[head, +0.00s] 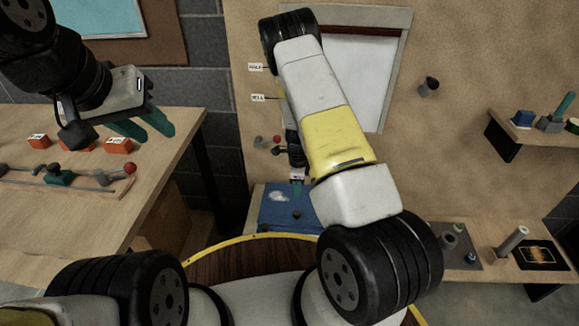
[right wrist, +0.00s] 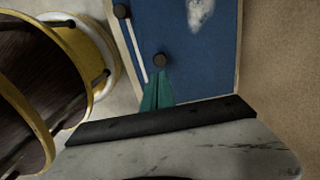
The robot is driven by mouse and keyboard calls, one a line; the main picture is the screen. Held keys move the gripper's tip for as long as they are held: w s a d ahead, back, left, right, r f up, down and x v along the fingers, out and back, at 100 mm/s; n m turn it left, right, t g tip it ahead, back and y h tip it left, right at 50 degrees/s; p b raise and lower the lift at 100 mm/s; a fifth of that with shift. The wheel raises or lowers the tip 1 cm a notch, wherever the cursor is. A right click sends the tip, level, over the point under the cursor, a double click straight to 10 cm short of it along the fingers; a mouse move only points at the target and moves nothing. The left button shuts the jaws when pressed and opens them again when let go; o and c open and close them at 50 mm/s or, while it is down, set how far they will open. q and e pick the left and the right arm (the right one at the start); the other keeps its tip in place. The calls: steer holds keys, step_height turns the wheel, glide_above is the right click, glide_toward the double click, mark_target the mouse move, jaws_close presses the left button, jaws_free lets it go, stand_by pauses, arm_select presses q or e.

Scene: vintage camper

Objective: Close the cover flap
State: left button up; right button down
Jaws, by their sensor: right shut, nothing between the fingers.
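I cannot tell for sure which part is the cover flap. A blue board (head: 268,222) with a pale edge, a white patch and dark knobs lies low by the wall, partly hidden by my right arm. It also shows in the right wrist view (right wrist: 205,55). A white panel (head: 355,70) sits in a grey frame on the wall behind my arm. My right gripper (head: 297,184) points down over the blue board; its green fingers (right wrist: 157,88) are shut and empty, close to a dark knob (right wrist: 160,60). Contact is unclear. My left gripper (head: 148,125) is open and empty by the left table.
The left table (head: 185,125) holds orange blocks (head: 118,145) and a board with a rod and red ball (head: 130,168). A wall shelf (head: 498,125) and a low bench (head: 490,268) with small items stand right. A dark wall peg (head: 428,84) sticks out.

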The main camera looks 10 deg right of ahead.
mark_target(297, 213)
step_height(297, 213, down, 10)
steer(key=shift+s+r, duration=0.1)
steer(key=shift+s, duration=0.05)
stand_by(0.4)
